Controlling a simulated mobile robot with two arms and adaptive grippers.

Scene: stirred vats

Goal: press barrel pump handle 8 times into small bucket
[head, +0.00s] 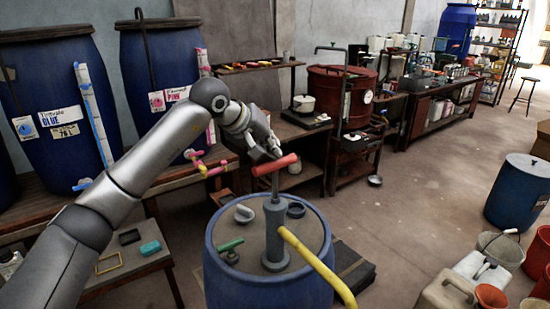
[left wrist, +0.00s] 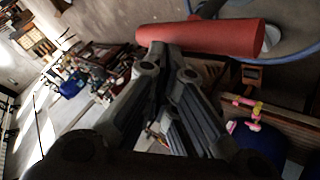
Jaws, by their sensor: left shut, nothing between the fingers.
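A grey barrel pump (head: 276,232) stands upright on the lid of a blue barrel (head: 262,291). Its red crossbar handle (head: 274,165) is raised on a thin rod above the pump body. A yellow spout (head: 318,265) slopes down to the right and leaves the frame at the bottom. My left gripper (head: 266,153) is shut and empty, close above the handle. In the left wrist view the red handle (left wrist: 205,39) lies across the fingertips (left wrist: 165,52); I cannot tell if they touch. No small bucket shows under the spout. My right gripper is not in view.
A green valve (head: 230,245) and round caps sit on the barrel lid. Big blue drums (head: 60,100) stand on a bench at the left. A pale bucket (head: 500,248) and canisters (head: 447,292) stand on the floor at the right. The middle floor is clear.

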